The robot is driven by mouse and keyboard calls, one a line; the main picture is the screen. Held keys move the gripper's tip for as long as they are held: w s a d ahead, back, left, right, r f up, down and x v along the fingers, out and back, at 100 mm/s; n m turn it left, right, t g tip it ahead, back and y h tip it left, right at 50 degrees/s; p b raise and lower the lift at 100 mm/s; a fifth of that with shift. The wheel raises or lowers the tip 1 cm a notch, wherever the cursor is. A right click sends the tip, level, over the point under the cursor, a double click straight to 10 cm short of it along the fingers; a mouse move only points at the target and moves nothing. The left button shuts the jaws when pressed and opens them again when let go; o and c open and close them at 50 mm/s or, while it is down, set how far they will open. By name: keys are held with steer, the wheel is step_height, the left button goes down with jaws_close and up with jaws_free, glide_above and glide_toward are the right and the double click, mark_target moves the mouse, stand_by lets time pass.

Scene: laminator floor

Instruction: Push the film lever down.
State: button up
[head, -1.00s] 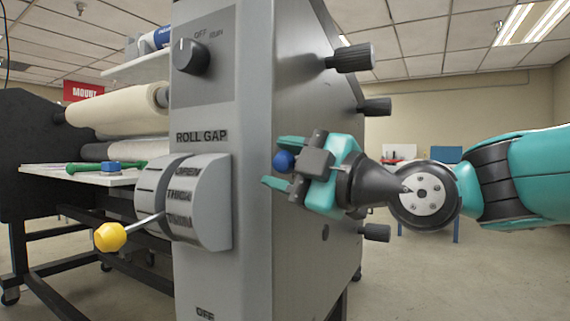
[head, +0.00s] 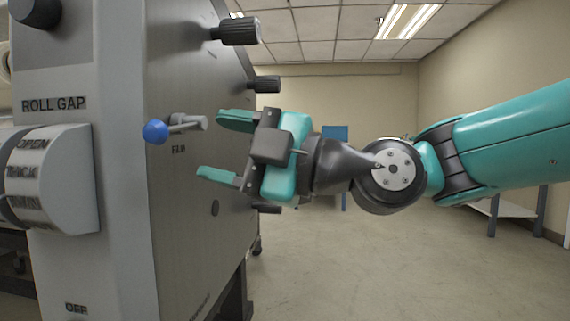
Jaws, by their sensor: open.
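The film lever (head: 184,123) is a short grey arm with a blue ball knob (head: 155,132) on the side panel of the laminator. It sticks out roughly level, with a partly readable label beneath it. My gripper (head: 217,146) is open and empty, with teal fingers pointing left toward the panel. In the picture its fingers lie just right of the lever, one higher and one lower than it. The knob is clear of the fingers; I cannot tell the exact depth between them.
Black knobs (head: 238,31) stick out of the panel above and behind my gripper. The grey roll gap dial (head: 55,178) is on the front face at left. A table (head: 515,211) stands at the back right. The floor (head: 390,270) is clear.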

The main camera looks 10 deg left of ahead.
steer(key=d+f, duration=0.1)
steer(key=d, duration=0.6)
steer(key=shift+s+d+b, duration=0.15)
steer(key=shift+s+b, duration=0.15)
steer(key=shift+s, duration=0.1)
steer(key=shift+f, duration=0.2)
steer(key=s+d+f+m+g+h, duration=0.1)
steer(key=s+d+f+m+h, duration=0.6)
steer(key=d+f+m, duration=0.4)
steer(key=s+d+f+m+g+h, duration=0.1)
steer(key=s+d+f+m+h, duration=0.4)
steer(key=d+f+m+h, duration=0.5)
step_height(320, 180, up, 36)
steer(key=a+m+y+p, duration=0.1)
steer(key=m+p, duration=0.1)
steer(key=p, duration=3.7)
steer(key=shift+s+f+y, duration=0.15)
steer(key=shift+s+y, duration=0.05)
steer(key=shift+y, duration=0.1)
